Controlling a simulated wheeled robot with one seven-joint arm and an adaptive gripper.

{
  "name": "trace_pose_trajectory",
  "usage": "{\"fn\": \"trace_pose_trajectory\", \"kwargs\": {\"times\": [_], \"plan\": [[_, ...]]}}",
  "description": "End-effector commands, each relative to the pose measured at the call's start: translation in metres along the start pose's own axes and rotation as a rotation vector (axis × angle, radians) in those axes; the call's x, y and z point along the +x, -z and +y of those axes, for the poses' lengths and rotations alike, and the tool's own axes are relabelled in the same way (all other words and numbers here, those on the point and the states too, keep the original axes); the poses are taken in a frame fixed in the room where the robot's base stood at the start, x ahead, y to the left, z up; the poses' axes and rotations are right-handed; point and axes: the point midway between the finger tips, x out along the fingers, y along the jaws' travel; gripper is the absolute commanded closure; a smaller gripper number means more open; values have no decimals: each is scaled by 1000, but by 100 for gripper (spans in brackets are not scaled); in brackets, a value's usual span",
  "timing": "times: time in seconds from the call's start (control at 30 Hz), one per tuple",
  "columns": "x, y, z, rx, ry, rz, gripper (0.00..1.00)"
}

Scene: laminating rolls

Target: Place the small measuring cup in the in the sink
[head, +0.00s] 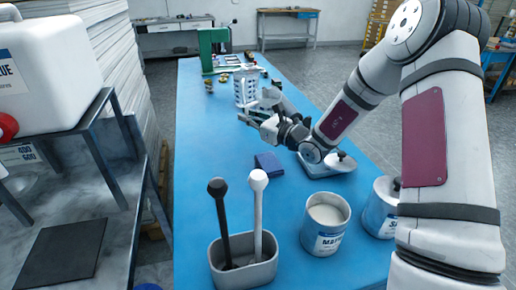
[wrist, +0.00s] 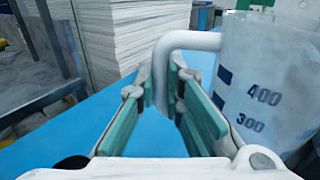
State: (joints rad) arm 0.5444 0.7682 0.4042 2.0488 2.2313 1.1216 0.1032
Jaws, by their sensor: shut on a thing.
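A translucent measuring cup (wrist: 262,70) with dark 300 and 400 marks fills the right of the wrist view. Its pale curved handle (wrist: 190,40) reaches down between my fingers. My gripper (wrist: 160,90) is shut on this handle, with the cup body beside the right finger. In the head view my gripper (head: 247,119) is over the blue table, pointing left. I cannot clearly identify a sink in either view.
The blue table (head: 200,180) has a free strip along its left side. A grey caddy (head: 243,275) with two ball-topped sticks and a labelled can (head: 326,225) stand in front. A metal shelf unit (head: 95,165) is at left.

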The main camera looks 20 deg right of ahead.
Motion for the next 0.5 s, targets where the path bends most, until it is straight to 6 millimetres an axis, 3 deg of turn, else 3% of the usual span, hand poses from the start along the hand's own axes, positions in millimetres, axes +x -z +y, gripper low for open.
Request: {"fn": "trace_pose_trajectory", "kwargs": {"times": [0.13, 0.5], "plan": [[0, 28, 0, 4, 0, 1, 100], [0, 63, 0, 3, 0, 1, 100]]}}
